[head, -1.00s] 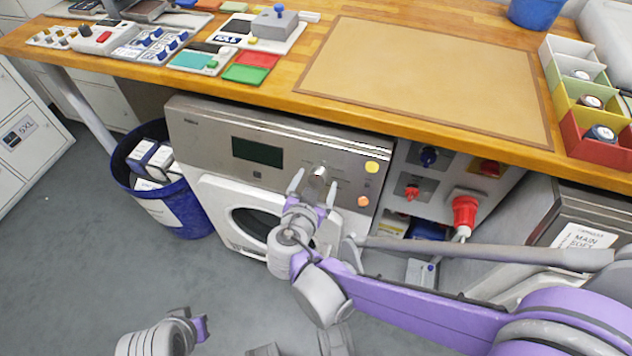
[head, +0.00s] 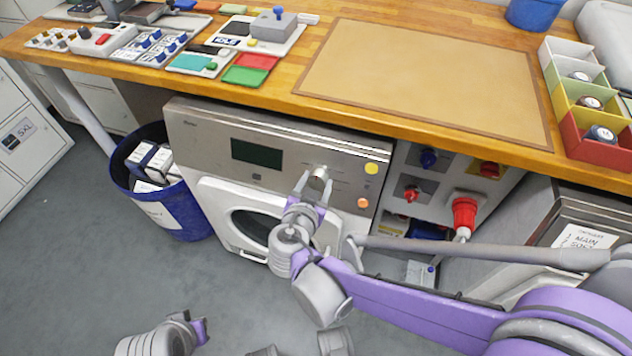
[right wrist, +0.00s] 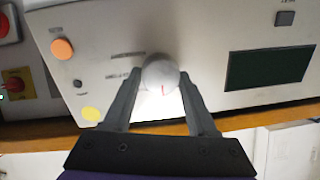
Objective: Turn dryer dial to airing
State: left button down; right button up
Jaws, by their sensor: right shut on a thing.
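The dryer (head: 210,134) stands under the wooden bench, with a dark display and a round door on its front. Its silver dial (head: 319,173) sits on the panel to the right of the display. My right gripper (head: 314,184) is shut on the dial, one finger on each side. In the right wrist view, the dial (right wrist: 161,73) lies between the fingertips (right wrist: 160,82) and shows a red mark low on its face. The panel lettering is too small to read. My left gripper (head: 200,330) is low at the bottom left, away from the dryer; its fingers do not show clearly.
A blue bin (head: 190,212) stands left of the dryer. A red plug (head: 464,214) sticks out to the right. The bench edge (head: 330,118) overhangs the panel.

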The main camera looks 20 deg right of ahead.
jog(key=n+p, duration=0.1)
jog(key=n, duration=0.3)
jog(key=shift+a+r+p, duration=0.1)
jog(key=shift+p, duration=0.25)
jog(key=shift+w+n+g+h+p, duration=0.1)
jog(key=shift+n+g+h+p, duration=0.25)
jog(key=shift+n, duration=1.75)
jog(key=o, duration=1.4)
jog(key=shift+c, duration=0.2)
jog(key=shift+a, duration=0.1)
jog(key=p+v, duration=0.2)
jog(key=v, duration=0.8)
jog(key=shift+s+a, duration=0.15)
jog(key=shift+s, duration=0.15)
